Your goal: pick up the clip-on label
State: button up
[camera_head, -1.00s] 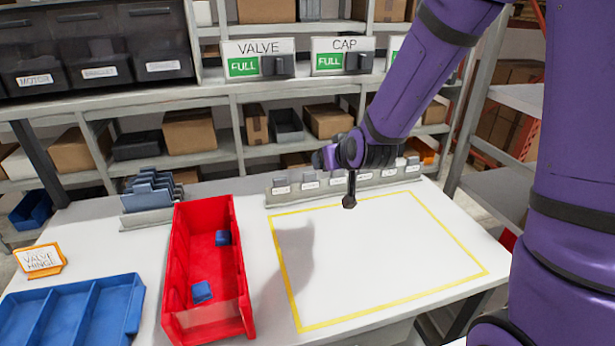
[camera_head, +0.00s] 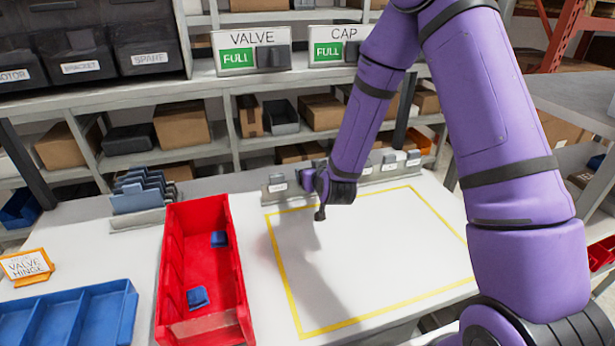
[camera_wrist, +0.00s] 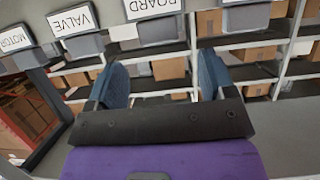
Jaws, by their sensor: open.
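Several clip-on labels stand in a grey rack along the back edge of the white table; one (camera_head: 277,187) shows at its left end. Which label is meant cannot be told. My gripper (camera_head: 320,213) hangs over the table in front of the rack's left part and hides some labels. In the wrist view my gripper (camera_wrist: 162,64) is open, its two blue fingers apart. The BOARD label lies beyond the gap between them, with no contact visible.
A red bin (camera_head: 203,265) with two blue pieces stands left of the yellow-outlined free area (camera_head: 385,255). Grey-blue plates in a holder (camera_head: 138,200), an orange VALVE HINGE sign (camera_head: 26,267) and a blue tray (camera_head: 75,318) lie farther left.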

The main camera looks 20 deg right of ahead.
jog(key=shift+x, duration=3.15)
jog(key=shift+f, duration=0.1)
jog(key=c, duration=1)
